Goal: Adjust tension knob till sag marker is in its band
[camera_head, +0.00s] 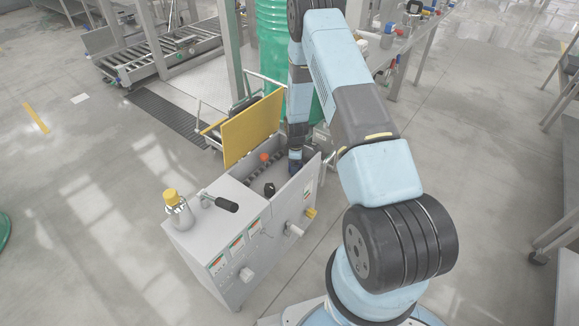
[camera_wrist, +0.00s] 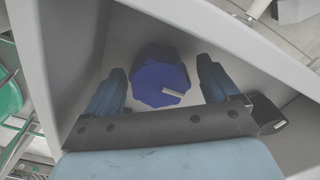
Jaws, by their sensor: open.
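In the wrist view a blue faceted knob (camera_wrist: 158,84) with a pale grey bar mark sits inside a grey-walled recess. My gripper (camera_wrist: 162,70) is open, with one finger at each side of the knob. I see gaps between the fingers and the knob, and no contact. In the head view my gripper (camera_head: 295,166) reaches down into the open grey cabinet (camera_head: 205,218), near its right wall. The blue knob is not clearly visible there. An orange piece (camera_head: 264,157) and a dark chain-like row show inside. I cannot make out the sag marker or its band.
A yellow lid (camera_head: 252,128) stands raised at the cabinet's back. A yellow-capped bottle (camera_head: 175,205) and a black-handled lever (camera_head: 222,203) are on its top. Green drums (camera_head: 272,50) stand behind. Grey recess walls are close around my fingers.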

